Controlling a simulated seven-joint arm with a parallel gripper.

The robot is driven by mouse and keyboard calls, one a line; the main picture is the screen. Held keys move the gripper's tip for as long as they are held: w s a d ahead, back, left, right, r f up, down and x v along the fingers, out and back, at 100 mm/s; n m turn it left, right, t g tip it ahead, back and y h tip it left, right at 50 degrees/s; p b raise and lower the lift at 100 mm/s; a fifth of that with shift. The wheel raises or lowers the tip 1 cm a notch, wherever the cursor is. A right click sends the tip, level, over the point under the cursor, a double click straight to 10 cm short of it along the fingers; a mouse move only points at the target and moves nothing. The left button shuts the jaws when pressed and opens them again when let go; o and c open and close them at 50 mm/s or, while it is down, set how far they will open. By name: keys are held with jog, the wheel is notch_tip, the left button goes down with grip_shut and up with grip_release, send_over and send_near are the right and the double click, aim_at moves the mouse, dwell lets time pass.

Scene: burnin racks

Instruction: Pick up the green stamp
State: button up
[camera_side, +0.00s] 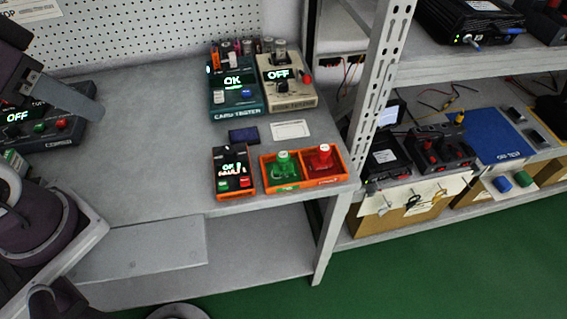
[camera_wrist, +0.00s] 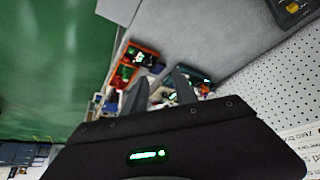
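The green stamp (camera_side: 284,170) stands upright in the left compartment of an orange two-part tray (camera_side: 304,183) near the table's front right corner. A red stamp (camera_side: 321,162) stands in the right compartment. In the side view, my gripper (camera_side: 90,104) is at the upper left, far from the tray and above a dark device. In the wrist view, the two fingers of my gripper (camera_wrist: 158,88) are apart with nothing held between them. The orange tray (camera_wrist: 147,51) looks small and far away there, and a small green spot in it may be the green stamp.
An orange-cased device (camera_side: 233,182) stands just left of the tray. A teal tester (camera_side: 236,97) and a cream tester (camera_side: 287,90) stand behind. A metal rack post (camera_side: 374,100) rises right of the tray. The table's middle (camera_side: 150,120) is clear.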

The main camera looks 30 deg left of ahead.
jog(key=shift+o, duration=1.3)
jog(key=n+g, duration=0.2)
jog(key=n, duration=1.5)
send_over(283, 155)
jog(key=s, duration=0.3)
notch_tip(283, 155, down, 16)
jog(key=x, duration=0.7)
jog(key=shift+w+r, duration=0.1)
jog(key=shift+w, duration=0.15)
grip_shut()
